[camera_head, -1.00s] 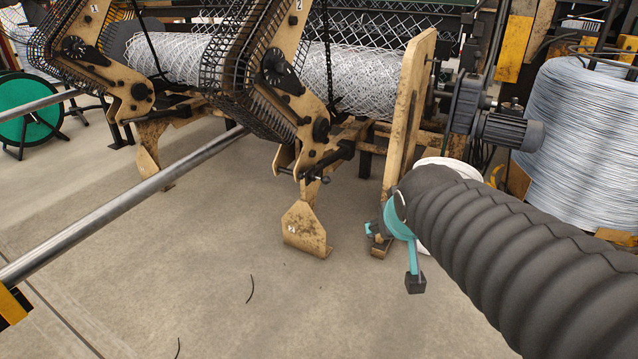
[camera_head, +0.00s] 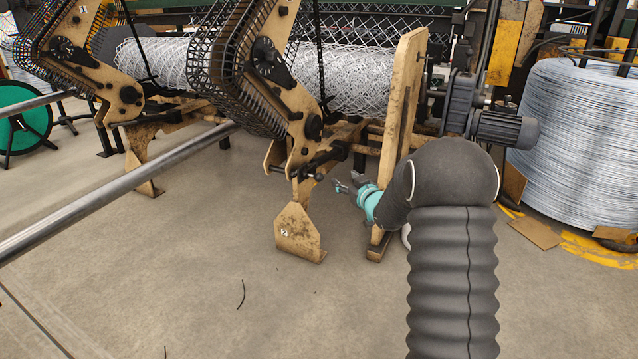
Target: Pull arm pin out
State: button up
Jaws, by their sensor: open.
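A dark pin with a round knob end (camera_head: 319,177) sticks out at the lower end of the tan arm marked 2 (camera_head: 290,100), above the tan foot plate (camera_head: 298,234). My gripper (camera_head: 341,182) is grey with a teal body, and points left toward the pin. It is open and empty, a short gap to the right of the knob. The pin's far part is hidden in the arm's bracket.
A tan upright post (camera_head: 402,110) stands close behind my gripper. A long steel bar (camera_head: 120,194) runs to the lower left. A wire coil (camera_head: 575,140) stands at the right. The floor in front is clear except for small wire scraps (camera_head: 241,294).

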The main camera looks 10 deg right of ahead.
aim_at(321, 179)
notch_tip(321, 179, down, 6)
jog(key=w+f+n+y, duration=0.1)
jog(key=w+y, duration=0.1)
jog(key=y, duration=0.1)
jog(key=shift+t, duration=0.3)
jog(key=x, duration=1.3)
jog(key=shift+w+a+r+b, duration=0.2)
jog(key=shift+w+a+b, duration=0.05)
jog(key=shift+a+b, duration=0.2)
